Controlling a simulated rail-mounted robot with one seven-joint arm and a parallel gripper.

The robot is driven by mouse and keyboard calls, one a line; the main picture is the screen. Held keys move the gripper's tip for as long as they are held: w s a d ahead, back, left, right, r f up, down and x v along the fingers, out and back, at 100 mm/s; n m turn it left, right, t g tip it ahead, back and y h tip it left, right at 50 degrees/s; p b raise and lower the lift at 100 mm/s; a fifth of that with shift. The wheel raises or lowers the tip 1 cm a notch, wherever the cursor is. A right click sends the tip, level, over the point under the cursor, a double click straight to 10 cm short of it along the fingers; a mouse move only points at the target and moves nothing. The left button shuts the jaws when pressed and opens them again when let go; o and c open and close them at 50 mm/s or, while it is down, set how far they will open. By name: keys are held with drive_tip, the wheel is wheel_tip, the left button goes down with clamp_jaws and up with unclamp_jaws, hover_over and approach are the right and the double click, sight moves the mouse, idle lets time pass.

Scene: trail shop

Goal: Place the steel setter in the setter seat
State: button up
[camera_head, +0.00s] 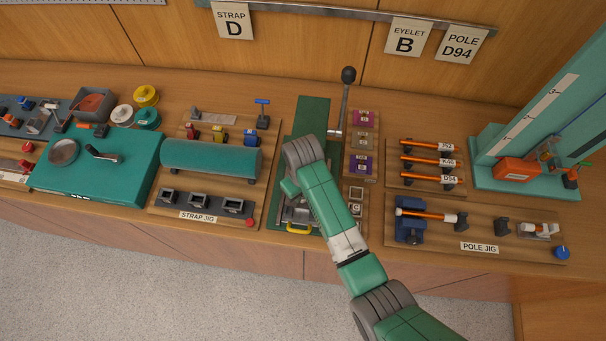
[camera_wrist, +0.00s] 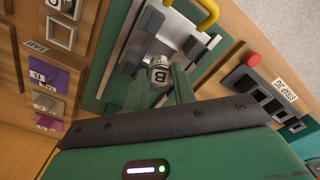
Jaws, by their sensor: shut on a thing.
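In the wrist view the steel setter (camera_wrist: 158,74), a short round metal piece marked B, sits between the two green fingers of my gripper (camera_wrist: 163,88). My gripper is shut on it. Just beyond it is the grey metal fixture of the press (camera_wrist: 150,22), with blocks and a round part around its middle. I cannot tell whether the setter touches the fixture, and the setter seat is not clearly made out. In the head view my arm covers the gripper and setter; part of the green press base (camera_head: 274,222) shows beside the arm.
A lever with a black knob (camera_head: 348,75) rises behind my arm. A yellow handle (camera_wrist: 207,14) is at the fixture's front. A rack with purple pieces (camera_head: 362,140) stands right of the press. The strap jig (camera_head: 201,215) is to the left and the pole jig (camera_head: 479,246) to the right.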

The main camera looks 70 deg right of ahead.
drive_tip(key=shift+f, duration=2)
drive_tip(key=shift+f, duration=0.1)
drive_tip(key=o, duration=0.7)
drive_tip(key=shift+o, duration=0.2)
wheel_tip(320, 180, up, 12)
drive_tip(key=shift+r, duration=0.15)
